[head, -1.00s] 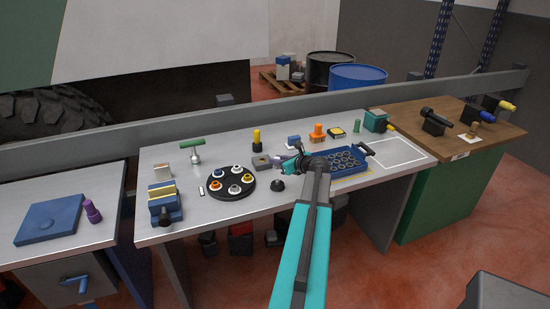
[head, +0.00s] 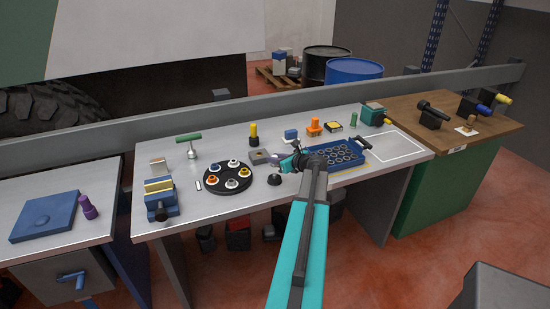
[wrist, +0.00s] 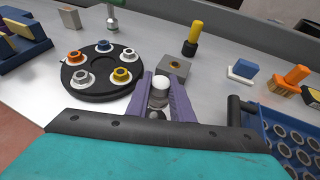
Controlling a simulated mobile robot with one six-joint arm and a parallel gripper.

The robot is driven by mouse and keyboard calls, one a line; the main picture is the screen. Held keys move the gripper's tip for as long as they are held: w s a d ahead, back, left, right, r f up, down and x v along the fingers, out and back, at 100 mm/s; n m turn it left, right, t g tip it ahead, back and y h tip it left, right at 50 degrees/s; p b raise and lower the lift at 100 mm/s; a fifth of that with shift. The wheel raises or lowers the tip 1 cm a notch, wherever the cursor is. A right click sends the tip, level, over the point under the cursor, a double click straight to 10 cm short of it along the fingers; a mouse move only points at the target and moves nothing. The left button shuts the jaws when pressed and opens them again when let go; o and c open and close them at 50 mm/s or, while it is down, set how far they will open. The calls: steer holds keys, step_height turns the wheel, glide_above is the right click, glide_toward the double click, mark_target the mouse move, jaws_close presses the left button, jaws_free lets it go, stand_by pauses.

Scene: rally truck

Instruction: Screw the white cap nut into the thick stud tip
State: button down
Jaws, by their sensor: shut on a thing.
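My gripper (wrist: 162,90) has its purple fingers shut on a small white-topped piece, which looks like the white cap nut (wrist: 161,82). In the head view my gripper (head: 277,161) hangs over the middle of the workbench, right of the round black holder (head: 209,190). A dark rounded piece (wrist: 157,115) shows between and below the fingers in the wrist view. In the head view a small black dome (head: 274,180) stands on the bench just below the gripper. I cannot make out the thick stud tip for certain, or whether the nut touches it.
The black holder carries several nuts with coloured rings. A grey block with a hole (wrist: 175,65) lies just beyond the fingers, with a yellow-handled tool (wrist: 193,39) behind. A blue tray (head: 334,156) is close on the right. Bare bench lies front left of the gripper.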

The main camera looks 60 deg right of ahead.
mark_target(275, 175)
steer(key=shift+f+b, duration=0.8)
steer(key=shift+f, duration=0.9)
steer(key=shift+f+b, duration=0.45)
steer(key=shift+f, duration=0.95)
stand_by(1.9)
steer(key=c, duration=1.5)
jaws_free()
steer(key=b+v, duration=0.3)
steer(key=v, duration=1.1)
steer(key=shift+w+r+b, duration=0.1)
steer(key=shift+b, duration=0.2)
